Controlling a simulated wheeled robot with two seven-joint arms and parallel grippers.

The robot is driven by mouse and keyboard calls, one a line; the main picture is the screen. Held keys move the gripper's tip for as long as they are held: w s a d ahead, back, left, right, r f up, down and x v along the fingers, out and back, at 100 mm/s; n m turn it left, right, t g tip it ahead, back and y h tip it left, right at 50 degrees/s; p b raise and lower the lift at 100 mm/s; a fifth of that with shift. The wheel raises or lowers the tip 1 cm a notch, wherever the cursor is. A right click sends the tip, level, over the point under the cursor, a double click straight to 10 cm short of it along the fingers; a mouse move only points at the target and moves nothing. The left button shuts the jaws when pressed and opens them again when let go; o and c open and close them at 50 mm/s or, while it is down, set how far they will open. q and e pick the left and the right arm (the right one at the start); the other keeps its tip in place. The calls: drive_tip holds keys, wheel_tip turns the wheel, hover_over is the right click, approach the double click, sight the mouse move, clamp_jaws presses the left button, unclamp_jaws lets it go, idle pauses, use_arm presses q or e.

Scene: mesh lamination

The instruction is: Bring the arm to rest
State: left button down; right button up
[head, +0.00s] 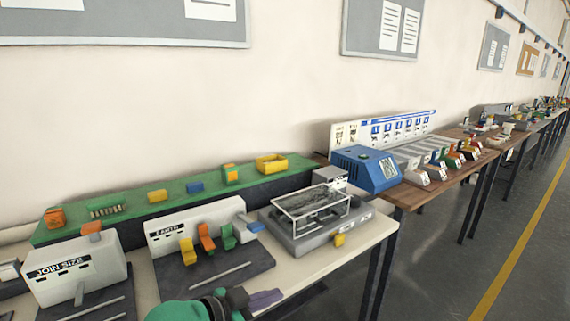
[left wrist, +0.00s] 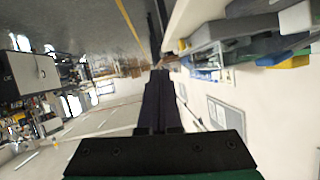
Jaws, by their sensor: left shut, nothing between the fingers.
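My left gripper (head: 264,299) shows at the bottom middle of the head view, in front of the near table's front edge. Its dark purple fingers are together and hold nothing. The shut fingers also show in the left wrist view (left wrist: 158,100), pointing away into the room. Part of my green and black left arm shows beside the gripper at the bottom edge. My right gripper is in neither view.
The near table (head: 358,240) carries a grey machine with a wire frame (head: 312,208), a "JOIN SIZE" block (head: 75,277), an "EARTH" block (head: 195,225) and a green shelf (head: 130,212). A blue machine (head: 366,169) stands on the farther table. The floor (head: 440,260) at right is clear.

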use_arm(q)
drive_tip(key=s+a+f+n+g+y, duration=0.6)
drive_tip(key=s+a+f+n+y, duration=0.35)
drive_tip(key=s+a+f, duration=0.95)
drive_tip(key=s+a+f+p, duration=0.1)
drive_tip(key=s+f, duration=0.1)
drive_tip(key=f, duration=0.8)
drive_tip(key=s+f+p, duration=0.1)
drive_tip(key=s+f, duration=0.1)
drive_tip(key=f, duration=0.9)
drive_tip(key=s+a+f+g+p, duration=0.1)
drive_tip(key=s+a+f+g, duration=0.1)
drive_tip(key=s+f, duration=0.9)
drive_tip(key=s+a, duration=0.1)
drive_tip(key=s, duration=0.3)
drive_tip(key=shift+s+f+m, duration=0.25)
drive_tip(key=shift+s+m, duration=0.05)
drive_tip(key=shift+m, duration=0.05)
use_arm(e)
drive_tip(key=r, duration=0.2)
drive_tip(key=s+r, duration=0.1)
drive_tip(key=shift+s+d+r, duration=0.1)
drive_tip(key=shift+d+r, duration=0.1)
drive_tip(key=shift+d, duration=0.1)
